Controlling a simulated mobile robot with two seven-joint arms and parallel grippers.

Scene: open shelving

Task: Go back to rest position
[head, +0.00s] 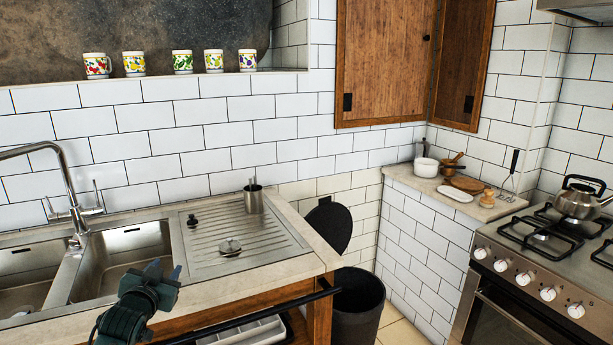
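My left gripper (165,271) shows at the lower left, dark green and black, in front of the sink basin and the counter edge. Its two fingertips point up and stand apart, with nothing seen between them. My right gripper is not in view. The task names no object.
The steel sink (125,262) with a tap (75,195) is close by. A steel cup (253,198) stands on the drainboard. A black bin (357,305) with its lid raised stands right of the counter. The stove (540,265) with a kettle (582,198) is far right. Several mugs (182,62) line a ledge.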

